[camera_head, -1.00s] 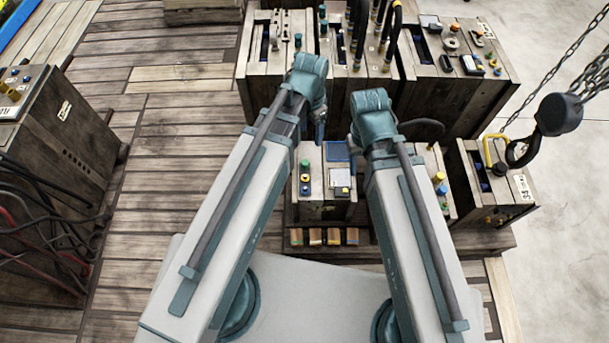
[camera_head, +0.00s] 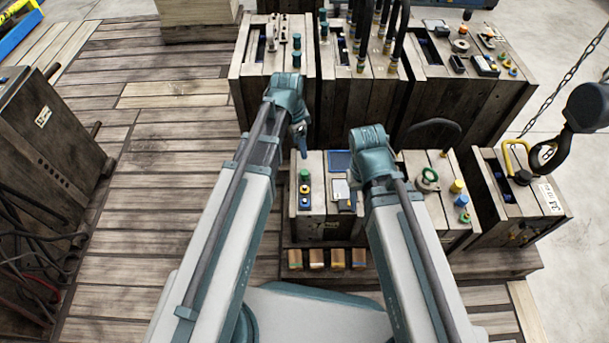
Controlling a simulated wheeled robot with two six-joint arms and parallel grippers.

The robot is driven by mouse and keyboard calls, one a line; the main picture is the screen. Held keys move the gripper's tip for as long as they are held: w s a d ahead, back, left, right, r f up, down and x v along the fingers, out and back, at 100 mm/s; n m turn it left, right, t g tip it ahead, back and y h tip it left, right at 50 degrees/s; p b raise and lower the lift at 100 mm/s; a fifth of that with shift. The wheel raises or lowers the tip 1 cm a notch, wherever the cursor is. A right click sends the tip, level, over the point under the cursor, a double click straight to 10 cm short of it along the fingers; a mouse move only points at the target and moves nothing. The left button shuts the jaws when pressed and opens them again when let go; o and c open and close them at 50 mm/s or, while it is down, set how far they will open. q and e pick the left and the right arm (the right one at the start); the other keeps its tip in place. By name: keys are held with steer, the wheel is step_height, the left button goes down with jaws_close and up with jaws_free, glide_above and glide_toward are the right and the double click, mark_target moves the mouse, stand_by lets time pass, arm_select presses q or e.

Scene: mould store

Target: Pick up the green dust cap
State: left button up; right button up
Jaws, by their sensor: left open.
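A small round green cap (camera_head: 304,175) stands on the top of a low wooden case (camera_head: 313,225) in the middle of the camera_head view. It is at the far end of a short row of coloured pieces. My left gripper (camera_head: 302,147) is open and empty just beyond the green cap, above it in the picture and apart from it. Its fingers are small and partly hidden by my wrist. My right wrist hangs over the right side of the same case; its gripper is mostly hidden, and its jaws cannot be made out.
A green ring (camera_head: 428,177) and a green knob (camera_head: 464,217) sit on the neighbouring case to the right. Taller cases with black cables (camera_head: 402,25) stand behind. Bare plank floor (camera_head: 180,165) lies to the left.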

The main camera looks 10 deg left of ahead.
arm_select(q)
steer(key=b, duration=0.8)
glide_above(304, 172)
steer(key=f, duration=0.8)
steer(key=shift+w+a+f, duration=0.1)
steer(key=shift+w+a, duration=0.1)
steer(key=shift+a, duration=0.1)
steer(key=f+b, duration=0.5)
steer(key=shift+s+d+f, duration=0.1)
steer(key=shift+s+d, duration=0.05)
steer(key=shift+d, duration=0.15)
jaws_close()
